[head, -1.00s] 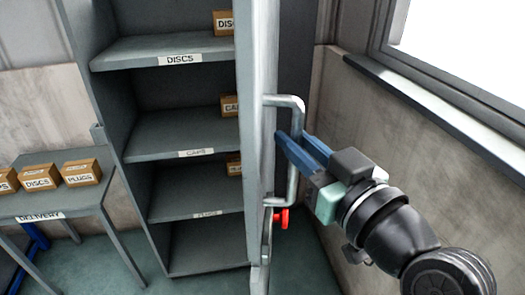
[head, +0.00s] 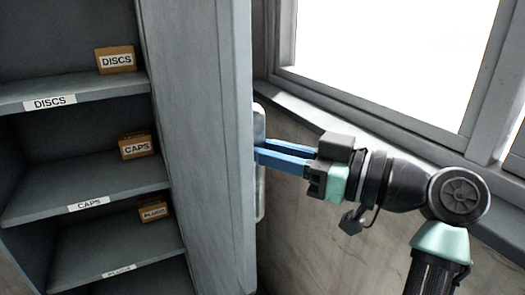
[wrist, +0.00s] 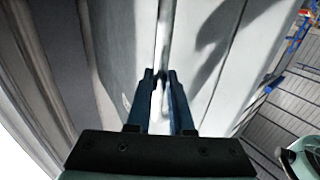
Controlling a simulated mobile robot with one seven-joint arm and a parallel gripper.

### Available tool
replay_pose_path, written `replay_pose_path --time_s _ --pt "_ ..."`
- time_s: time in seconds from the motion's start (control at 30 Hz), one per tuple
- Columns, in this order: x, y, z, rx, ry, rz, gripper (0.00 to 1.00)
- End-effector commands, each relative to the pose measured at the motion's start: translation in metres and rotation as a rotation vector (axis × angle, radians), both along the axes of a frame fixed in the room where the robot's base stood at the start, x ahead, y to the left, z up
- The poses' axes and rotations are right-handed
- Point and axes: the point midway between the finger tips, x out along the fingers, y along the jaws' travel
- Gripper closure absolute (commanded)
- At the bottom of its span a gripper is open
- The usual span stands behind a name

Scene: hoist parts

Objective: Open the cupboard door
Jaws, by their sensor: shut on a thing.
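The cupboard door (head: 200,150) stands swung out from the cupboard, and the shelves behind it are in plain view at the left of the head view. My gripper (head: 258,155) reaches in from the right with blue fingers shut on the handle. In the wrist view, my gripper (wrist: 160,78) points at the door, with the pale handle bar between the two fingers.
Labelled shelves hold a discs box (head: 116,60), a caps box (head: 136,146) and a plugs box (head: 154,211). A window with a grey sill (head: 300,112) runs along the wall close behind my arm. The wrist view shows slatted flooring (wrist: 285,110) at the right.

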Motion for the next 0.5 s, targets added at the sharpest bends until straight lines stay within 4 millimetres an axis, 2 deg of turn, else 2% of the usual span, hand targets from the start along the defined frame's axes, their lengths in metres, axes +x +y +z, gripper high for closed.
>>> replay_pose_path --time_s 0.27,0.3,0.43,0.47,0.5 --pt "0.0011 0.0036 0.0026 0.001 -0.004 0.003 1.00" --pt "0.0011 0.0036 0.0027 0.001 -0.004 0.003 0.78" --pt "0.0008 0.0031 0.0020 0.000 -0.002 0.003 0.55" --pt "0.0007 0.0028 0.0018 0.000 -0.002 0.003 0.50" --pt "0.0007 0.0025 0.0015 0.000 -0.002 0.002 0.50"
